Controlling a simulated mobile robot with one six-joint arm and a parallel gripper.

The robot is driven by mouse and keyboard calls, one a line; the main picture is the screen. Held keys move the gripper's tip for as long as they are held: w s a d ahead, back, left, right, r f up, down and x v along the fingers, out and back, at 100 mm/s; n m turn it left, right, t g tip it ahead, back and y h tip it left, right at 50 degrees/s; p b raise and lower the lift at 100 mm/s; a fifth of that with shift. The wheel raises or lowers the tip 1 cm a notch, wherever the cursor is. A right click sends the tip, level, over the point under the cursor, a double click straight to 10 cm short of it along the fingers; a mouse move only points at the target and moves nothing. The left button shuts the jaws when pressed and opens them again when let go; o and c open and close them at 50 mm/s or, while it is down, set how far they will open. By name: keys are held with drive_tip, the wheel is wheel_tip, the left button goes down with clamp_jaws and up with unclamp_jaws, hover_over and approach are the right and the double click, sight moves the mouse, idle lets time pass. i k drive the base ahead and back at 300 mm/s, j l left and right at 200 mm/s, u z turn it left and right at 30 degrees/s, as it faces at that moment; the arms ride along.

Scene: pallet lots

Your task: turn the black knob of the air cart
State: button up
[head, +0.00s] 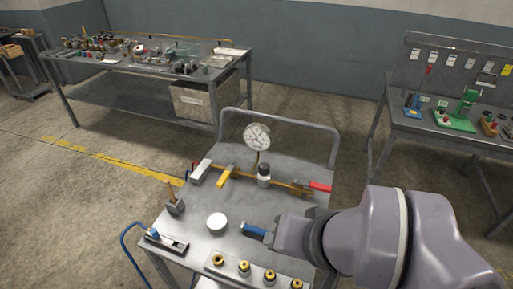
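The air cart (290,217) is a grey metal table in the middle of the head view. A round white gauge (257,137) stands on it above a brass pipe. The black knob (264,168) sits on top of a pale upright body on that pipe. A yellow handle (226,175) is left of it and a red handle (320,187) is right of it. My gripper (248,230), with blue fingers, reaches in from the right over the cart. It is nearer to me than the knob and apart from it. The gap between its fingers is not clear.
A white round item (217,222) is left of my gripper. A tray of brass fittings (257,274) lies at the front edge. A wooden-handled tool (175,203) and a blue hose (127,250) are at left. Two workbenches (70,97) (455,133) stand behind.

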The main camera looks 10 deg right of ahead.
sight(264, 168)
drive_tip(key=i+l, duration=0.1)
drive_tip(key=l, duration=0.45)
drive_tip(key=i+l, duration=0.1)
drive_tip(key=l, duration=0.5)
drive_tip(key=i+l, duration=0.2)
drive_tip(key=i, duration=0.2)
